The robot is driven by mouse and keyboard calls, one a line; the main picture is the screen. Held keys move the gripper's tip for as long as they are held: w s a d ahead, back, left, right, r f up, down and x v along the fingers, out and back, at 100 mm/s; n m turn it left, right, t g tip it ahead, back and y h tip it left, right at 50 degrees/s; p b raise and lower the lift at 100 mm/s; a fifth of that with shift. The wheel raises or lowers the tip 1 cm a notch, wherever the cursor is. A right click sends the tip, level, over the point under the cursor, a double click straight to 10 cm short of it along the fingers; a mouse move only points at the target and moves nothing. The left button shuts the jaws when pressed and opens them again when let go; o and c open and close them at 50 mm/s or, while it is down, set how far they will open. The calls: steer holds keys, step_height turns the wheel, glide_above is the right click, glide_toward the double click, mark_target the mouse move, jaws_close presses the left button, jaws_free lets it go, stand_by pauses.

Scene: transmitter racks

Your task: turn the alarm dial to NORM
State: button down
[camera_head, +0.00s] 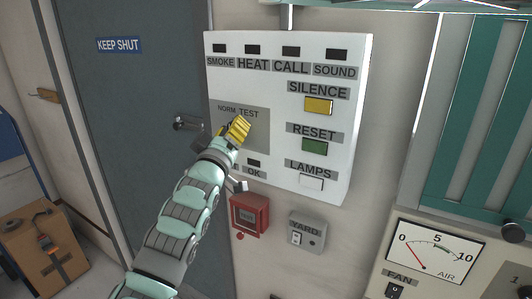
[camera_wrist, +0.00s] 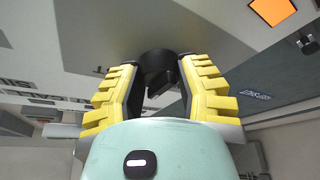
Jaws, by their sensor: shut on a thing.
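The alarm dial is a black knob (camera_wrist: 157,68), seen in the wrist view between the yellow finger pads. It sits on the grey plate (camera_head: 261,118) of the white alarm panel (camera_head: 356,70), below the printed words NORM (camera_head: 227,108) and TEST (camera_head: 249,112). My gripper (camera_head: 236,129) reaches the plate from below and is shut on the dial; it also shows in the wrist view (camera_wrist: 157,85). In the head view my fingers and wrist hide the dial, so I cannot tell which word it points at.
To the right on the panel are a yellow SILENCE button (camera_head: 319,105), a green RESET button (camera_head: 314,147) and a white LAMPS button (camera_head: 311,182). A red box (camera_head: 249,214) and a grey YARD switch box (camera_head: 307,232) are below. A door handle (camera_head: 186,124) is close at left.

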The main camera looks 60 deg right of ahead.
steer(key=n+t+b, duration=0.1)
steer(key=n+b, duration=0.1)
steer(key=b, duration=0.1)
steer(key=shift+f+n+y, duration=0.15)
steer(key=shift+n+y, duration=0.15)
steer(key=shift+y, duration=0.1)
steer(key=shift+r+n+y+b, duration=0.2)
steer(key=shift+n+y+b, duration=0.2)
steer(key=shift+n+b, duration=0.5)
steer(key=shift+r+n+t+y+p, duration=0.1)
steer(key=shift+n+t+y+p, duration=0.55)
steer(key=shift+n, duration=0.95)
steer(key=shift+n+y+p, duration=0.35)
steer(key=shift+n+p, duration=0.5)
steer(key=shift+n, duration=0.05)
steer(key=shift+f+n+g, duration=0.25)
steer(key=shift+n, duration=0.05)
steer(key=c, duration=0.6)
jaws_free()
steer(key=shift+w+r, duration=0.1)
steer(key=shift+o, duration=0.2)
